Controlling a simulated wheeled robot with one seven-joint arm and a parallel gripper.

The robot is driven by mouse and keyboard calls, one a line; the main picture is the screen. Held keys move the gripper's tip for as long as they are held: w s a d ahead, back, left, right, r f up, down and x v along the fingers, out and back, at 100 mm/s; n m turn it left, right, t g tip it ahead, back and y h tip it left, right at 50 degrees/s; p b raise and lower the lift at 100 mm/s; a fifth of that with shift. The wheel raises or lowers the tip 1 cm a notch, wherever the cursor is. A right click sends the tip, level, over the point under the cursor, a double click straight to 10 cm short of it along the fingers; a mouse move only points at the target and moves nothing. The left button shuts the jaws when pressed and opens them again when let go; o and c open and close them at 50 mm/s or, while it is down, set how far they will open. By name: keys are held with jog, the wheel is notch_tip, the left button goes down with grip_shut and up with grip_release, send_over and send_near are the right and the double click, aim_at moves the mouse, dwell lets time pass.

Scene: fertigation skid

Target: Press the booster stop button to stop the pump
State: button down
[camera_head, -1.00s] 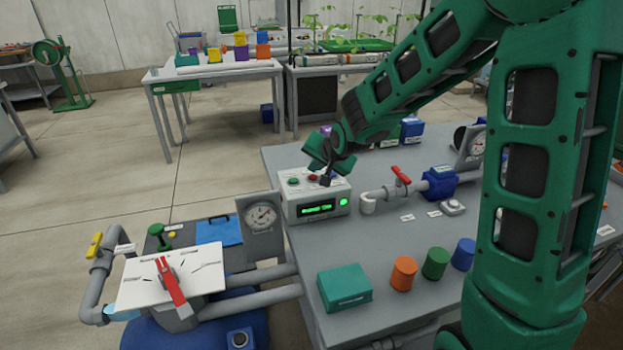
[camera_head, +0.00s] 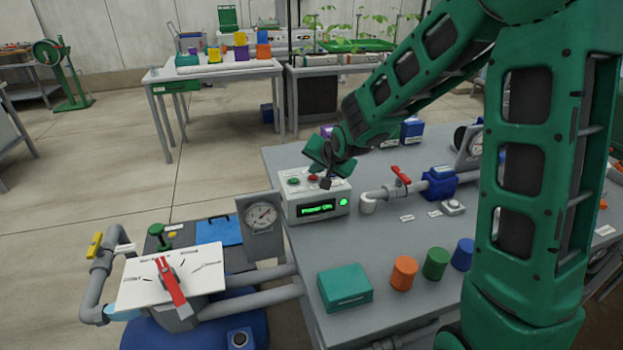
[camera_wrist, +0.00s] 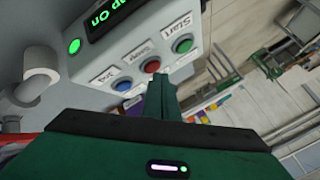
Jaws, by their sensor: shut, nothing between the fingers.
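The booster control box (camera_head: 316,200) stands on the grey bench, with a lit green display (camera_head: 317,208) that appears to read "Pump On". In the wrist view its top carries a green Start button (camera_wrist: 182,44), a red stop button (camera_wrist: 152,66) and a blue button (camera_wrist: 123,84). The red button also shows in the head view (camera_head: 313,177). My gripper (camera_head: 326,183) is shut and empty over the box top. In the wrist view its fingertips (camera_wrist: 163,78) are right beside the red button; whether they touch it I cannot tell.
A grey pipe with a red valve handle (camera_head: 400,174) runs just right of the box. A teal box (camera_head: 345,288) and orange (camera_head: 403,273), green and blue cylinders stand nearer on the bench. A gauge (camera_head: 261,216) stands to the left.

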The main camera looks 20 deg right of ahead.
aim_at(315, 179)
jog(key=shift+f, duration=0.4)
dwell(0.5)
jog(key=shift+r, duration=0.8)
jog(key=shift+r, duration=2.5)
